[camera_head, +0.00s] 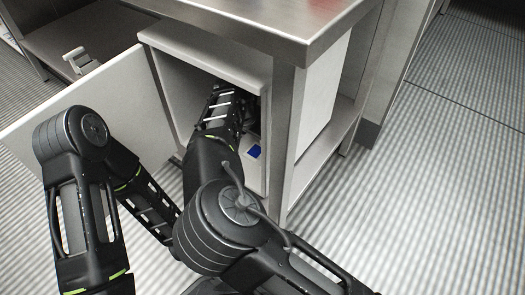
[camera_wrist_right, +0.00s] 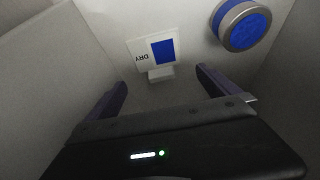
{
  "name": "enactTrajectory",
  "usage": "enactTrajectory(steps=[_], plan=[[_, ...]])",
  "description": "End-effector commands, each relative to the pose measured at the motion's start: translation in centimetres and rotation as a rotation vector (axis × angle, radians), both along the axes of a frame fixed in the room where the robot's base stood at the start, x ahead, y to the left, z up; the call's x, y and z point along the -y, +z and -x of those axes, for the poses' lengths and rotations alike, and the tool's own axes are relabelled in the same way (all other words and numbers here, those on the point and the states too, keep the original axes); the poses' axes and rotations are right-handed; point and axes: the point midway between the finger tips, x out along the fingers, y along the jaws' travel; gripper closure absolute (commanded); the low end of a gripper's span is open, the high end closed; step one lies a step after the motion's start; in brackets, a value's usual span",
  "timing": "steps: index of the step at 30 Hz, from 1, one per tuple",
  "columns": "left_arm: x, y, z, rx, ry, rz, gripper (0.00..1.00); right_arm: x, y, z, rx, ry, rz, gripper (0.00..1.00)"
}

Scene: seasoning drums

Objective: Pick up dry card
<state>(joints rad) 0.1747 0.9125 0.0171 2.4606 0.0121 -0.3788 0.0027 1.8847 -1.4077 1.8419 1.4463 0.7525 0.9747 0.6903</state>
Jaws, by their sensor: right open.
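The dry card (camera_wrist_right: 142,57) is white with a blue square and the word DRY, upside down in the right wrist view. It stands in a small white holder (camera_wrist_right: 160,73) inside the cabinet. Nothing is between the fingers. In the head view my right arm reaches into the cabinet and hides much of its inside. My left arm shows, but its gripper is hidden.
A round drum (camera_wrist_right: 243,25) with a blue face and silver rim is at upper right in the right wrist view. The cabinet (camera_head: 165,85) has close side walls. Its white door (camera_head: 110,95) stands open at left, under a steel counter (camera_head: 260,25).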

Motion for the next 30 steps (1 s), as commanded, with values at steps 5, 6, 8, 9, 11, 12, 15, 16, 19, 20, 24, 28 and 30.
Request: enactTrajectory(steps=[5,6,8,9,11,12,15,16,19,20,24,28,30], plan=[[0.0,0.1,0.0,0.000,0.000,0.000,0.64,0.0,0.0,0.0,0.000,0.000,0.000,0.00],[0.0,0.0,0.0,0.000,0.000,0.000,0.64,0.0,0.0,0.0,0.000,0.000,0.000,0.00],[0.0,0.0,0.0,0.000,0.000,0.000,0.64,0.1,0.0,-0.1,0.000,-0.001,0.000,0.00],[0.0,-0.1,0.0,0.000,0.000,0.000,0.64,0.3,-0.1,-0.3,0.000,-0.001,0.000,0.00],[0.0,-0.3,0.0,0.000,0.001,0.000,0.64,0.6,-0.1,-0.7,0.000,-0.002,0.000,0.00],[0.0,-0.5,-0.1,0.000,0.001,0.001,0.64,0.9,-0.3,-1.1,0.000,-0.002,0.000,0.00],[-0.1,-1.2,-0.2,0.001,0.001,0.002,0.64,1.2,-2.1,-1.5,-0.001,0.000,0.001,0.00],[-0.1,-1.4,-0.2,0.001,0.001,0.002,0.64,1.3,-2.6,-1.7,-0.001,-0.001,0.000,0.00],[-0.1,-1.9,-0.3,0.001,0.002,0.003,0.64,1.6,-4.0,-2.1,-0.001,-0.001,0.000,0.00],[-0.1,-1.9,-0.3,0.001,0.002,0.004,0.64,1.6,-4.2,-2.3,0.000,-0.001,0.000,0.00],[-0.1,-2.0,-0.4,0.001,0.002,0.004,0.64,1.8,-4.6,-2.5,0.002,0.001,-0.001,0.00],[-0.1,-1.9,-0.4,0.002,0.002,0.004,0.64,1.8,-4.6,-2.5,0.002,0.001,-0.001,0.00],[-0.1,-1.9,-0.3,0.002,0.002,0.004,0.64,1.8,-4.6,-2.5,0.002,0.001,-0.001,0.00]])
